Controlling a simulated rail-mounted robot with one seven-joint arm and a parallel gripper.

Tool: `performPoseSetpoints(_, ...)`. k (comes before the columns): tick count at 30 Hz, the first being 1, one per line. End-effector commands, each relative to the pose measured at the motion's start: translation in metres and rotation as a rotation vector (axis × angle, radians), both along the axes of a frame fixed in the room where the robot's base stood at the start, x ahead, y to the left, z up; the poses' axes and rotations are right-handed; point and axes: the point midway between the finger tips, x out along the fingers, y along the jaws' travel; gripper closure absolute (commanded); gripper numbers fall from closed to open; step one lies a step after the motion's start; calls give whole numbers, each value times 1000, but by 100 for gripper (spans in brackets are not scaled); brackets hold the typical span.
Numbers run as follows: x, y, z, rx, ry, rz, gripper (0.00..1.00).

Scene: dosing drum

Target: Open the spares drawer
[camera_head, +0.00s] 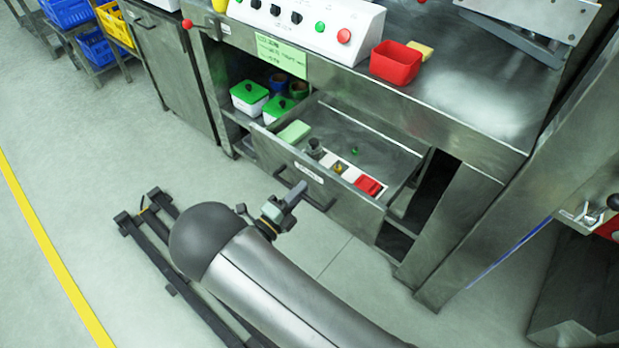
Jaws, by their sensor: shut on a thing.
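The spares drawer (336,190) is a steel drawer under the bench, and it stands pulled well out. Its inside shows a green block (294,131), a dark knob-like part (315,148), a white strip with small parts, and a red piece (368,186). A dark bar handle (322,206) is on the drawer front, below a white label (309,172). My gripper (291,196) is at the handle, shut on it; the fingertips are small and partly hidden in this view.
Green-lidded white boxes (249,96) sit on the shelf left of the drawer. A red bin (396,62) and a control box (300,22) stand on the bench top. A steel post is at the right.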

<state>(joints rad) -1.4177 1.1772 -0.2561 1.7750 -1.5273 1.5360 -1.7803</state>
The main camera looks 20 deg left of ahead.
Motion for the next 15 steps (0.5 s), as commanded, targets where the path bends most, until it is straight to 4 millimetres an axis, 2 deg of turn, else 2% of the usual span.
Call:
performPoseSetpoints(5,-9,2,0,-1,-1,-2,100)
performPoseSetpoints(15,-10,3,0,0,-1,-2,100)
